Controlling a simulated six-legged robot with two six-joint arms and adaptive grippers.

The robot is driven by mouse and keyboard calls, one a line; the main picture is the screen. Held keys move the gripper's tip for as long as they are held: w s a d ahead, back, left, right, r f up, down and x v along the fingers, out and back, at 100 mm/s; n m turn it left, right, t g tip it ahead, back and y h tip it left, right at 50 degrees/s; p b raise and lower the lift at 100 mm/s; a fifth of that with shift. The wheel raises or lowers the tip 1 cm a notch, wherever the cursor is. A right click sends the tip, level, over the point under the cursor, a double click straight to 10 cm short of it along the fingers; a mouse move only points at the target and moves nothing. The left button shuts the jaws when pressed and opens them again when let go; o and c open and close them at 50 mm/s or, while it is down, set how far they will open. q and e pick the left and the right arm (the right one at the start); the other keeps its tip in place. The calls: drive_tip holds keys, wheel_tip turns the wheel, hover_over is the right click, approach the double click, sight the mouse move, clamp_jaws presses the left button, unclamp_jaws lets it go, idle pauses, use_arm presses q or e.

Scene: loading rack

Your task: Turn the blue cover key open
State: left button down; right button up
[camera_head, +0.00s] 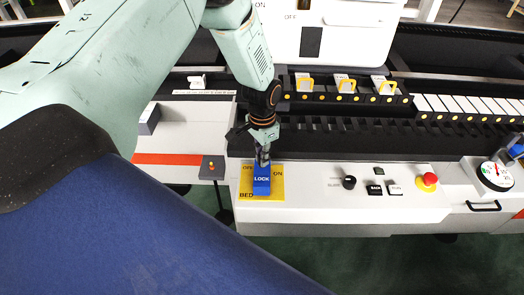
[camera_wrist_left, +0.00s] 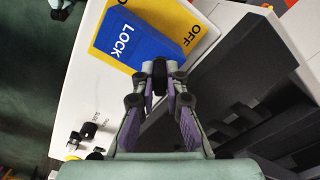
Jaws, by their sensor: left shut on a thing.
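The blue cover key (camera_head: 262,181), marked LOCK, sits on a yellow plate (camera_head: 246,192) on the white panel. In the head view the plate shows ON at its upper right and the key points toward the front. My left gripper (camera_head: 263,160) comes down from above onto the key's far end. In the left wrist view the blue key (camera_wrist_left: 133,42) lies just beyond my left gripper (camera_wrist_left: 160,80), whose fingers are close together at its near end. The fingertips partly hide where they meet the key. My right gripper is in neither view.
A dark slotted rack (camera_head: 350,140) runs behind the panel. A small grey box (camera_head: 212,168) stands left of the plate.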

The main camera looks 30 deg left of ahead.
use_arm(q)
drive_tip(key=n+p, duration=0.1)
drive_tip(key=n, duration=0.2)
drive_tip(key=n+p, duration=0.2)
drive_tip(key=n, duration=0.1)
drive_tip(key=shift+w+r+n, duration=0.1)
drive_tip(key=shift+r+n, duration=0.1)
drive_tip(key=shift+n, duration=0.1)
drive_tip(key=n+p, duration=0.1)
drive_tip(key=n, duration=0.2)
drive_tip(key=shift+w, duration=0.1)
drive_tip(key=shift+f+n, duration=0.1)
drive_tip(key=shift+n, duration=0.4)
drive_tip(key=shift+p, duration=0.3)
drive_tip(key=c, duration=1.4)
unclamp_jaws()
